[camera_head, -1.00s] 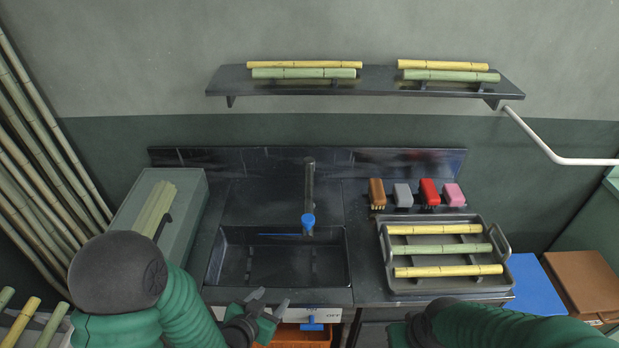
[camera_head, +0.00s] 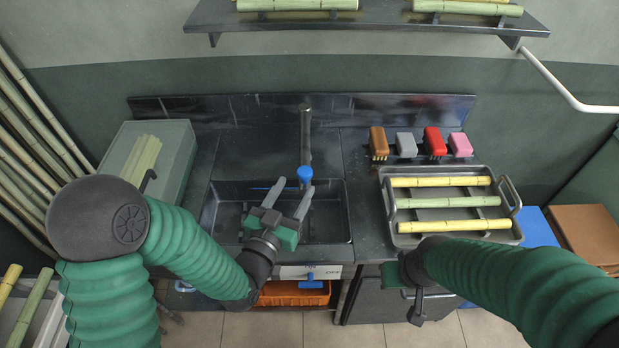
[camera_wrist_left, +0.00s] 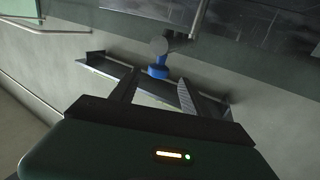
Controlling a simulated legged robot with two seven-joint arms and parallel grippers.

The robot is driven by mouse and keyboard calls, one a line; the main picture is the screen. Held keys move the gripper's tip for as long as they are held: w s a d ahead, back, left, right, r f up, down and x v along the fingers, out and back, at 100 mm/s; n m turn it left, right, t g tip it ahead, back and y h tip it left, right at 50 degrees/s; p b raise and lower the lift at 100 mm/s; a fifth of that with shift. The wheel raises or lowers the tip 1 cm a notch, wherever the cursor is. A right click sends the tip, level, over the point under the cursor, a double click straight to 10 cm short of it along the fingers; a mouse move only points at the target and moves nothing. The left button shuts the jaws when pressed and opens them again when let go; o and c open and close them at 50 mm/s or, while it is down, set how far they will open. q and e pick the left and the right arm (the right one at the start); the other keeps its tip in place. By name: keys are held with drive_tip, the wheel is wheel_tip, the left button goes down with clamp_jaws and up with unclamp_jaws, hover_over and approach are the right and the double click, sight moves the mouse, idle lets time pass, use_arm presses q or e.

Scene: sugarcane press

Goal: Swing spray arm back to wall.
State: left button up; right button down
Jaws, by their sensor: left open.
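The spray arm (camera_head: 306,130) is a dark grey pipe reaching out from the back panel over the sink (camera_head: 331,220), with a blue nozzle (camera_head: 305,174) at its front end. My left gripper (camera_head: 289,196) is open and empty over the sink, just in front of the nozzle, with its right finger close to it. In the left wrist view, the blue nozzle (camera_wrist_left: 158,70) shows beyond and between the open fingers (camera_wrist_left: 156,92). Whether a finger touches it I cannot tell. My right gripper (camera_head: 418,300) hangs low at the counter's front edge; its jaws are mostly hidden by the arm.
A tray (camera_head: 459,234) of cane pieces and several brushes (camera_head: 405,145) are on the counter to the right. A grey bin (camera_head: 176,160) with cane stands left. A wall shelf (camera_head: 366,20) hangs above. An orange crate (camera_head: 290,294) sits below the sink.

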sight(307, 167)
use_arm(q)
drive_tip(key=b+x, duration=0.3)
drive_tip(key=x, duration=0.6)
drive_tip(key=shift+w+d+r, duration=0.1)
drive_tip(key=shift+w+d, duration=0.05)
drive_tip(key=shift+d, duration=0.05)
drive_tip(key=shift+b, duration=0.3)
use_arm(e)
wheel_tip(307, 167, down, 5)
drive_tip(key=shift+s+f, duration=0.1)
use_arm(q)
clamp_jaws()
idle(0.5)
